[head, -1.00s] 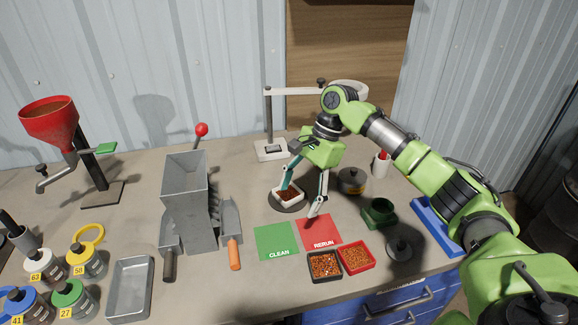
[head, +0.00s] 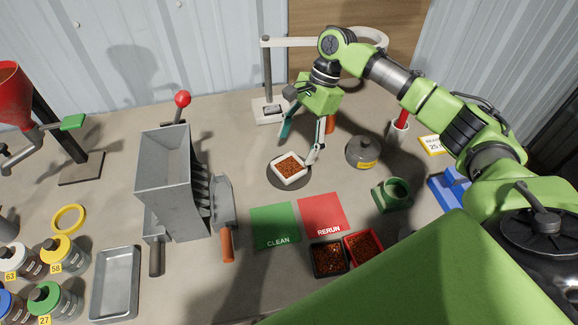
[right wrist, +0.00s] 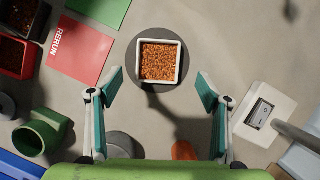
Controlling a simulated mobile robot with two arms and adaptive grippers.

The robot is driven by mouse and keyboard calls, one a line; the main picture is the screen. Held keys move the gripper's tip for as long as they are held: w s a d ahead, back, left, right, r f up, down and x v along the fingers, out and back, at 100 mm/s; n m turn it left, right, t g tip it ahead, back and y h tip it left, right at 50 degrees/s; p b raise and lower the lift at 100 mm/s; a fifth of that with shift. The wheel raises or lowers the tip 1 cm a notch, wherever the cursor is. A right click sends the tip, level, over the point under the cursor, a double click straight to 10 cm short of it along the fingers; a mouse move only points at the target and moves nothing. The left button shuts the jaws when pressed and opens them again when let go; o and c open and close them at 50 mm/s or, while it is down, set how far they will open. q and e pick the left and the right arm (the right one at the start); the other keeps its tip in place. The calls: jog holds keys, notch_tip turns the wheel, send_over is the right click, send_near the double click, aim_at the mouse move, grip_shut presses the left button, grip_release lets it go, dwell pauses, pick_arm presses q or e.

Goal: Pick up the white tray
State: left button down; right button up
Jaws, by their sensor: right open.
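The white tray (head: 289,180) is small and square and is filled with copper-coloured granules. It sits on a dark round pad (head: 274,171) in the middle of the bench. In the right wrist view the white tray (right wrist: 160,83) lies ahead of the fingertips, centred between the two fingers. My right gripper (head: 300,143) is open and empty, just behind and above the tray. In the right wrist view my right gripper (right wrist: 158,82) has its fingers spread wider than the tray, and neither finger appears to touch it. My left gripper is not in view.
A green CLEAN mat (head: 275,227) and red RERUN mat (head: 323,214) lie in front. A black tray (head: 329,272) and red tray (head: 364,252) hold granules. A grey hopper machine (head: 170,180) stands left. A lidded pot (head: 364,152) and green cup (head: 392,194) stand right.

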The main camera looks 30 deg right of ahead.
aim_at(288, 169)
jog(key=shift+a+f, duration=0.15)
jog(key=shift+f, duration=0.45)
jog(key=x, duration=0.2)
jog(key=p+x, duration=0.1)
jog(key=x, duration=0.1)
jog(key=shift+s+a+f, duration=0.1)
jog(key=shift+s+f, duration=0.05)
jog(key=shift+s, duration=0.1)
jog(key=shift+a+f, duration=0.1)
jog(key=shift+f, duration=0.2)
jog(key=c, duration=1.4)
jog(key=shift+r, duration=0.15)
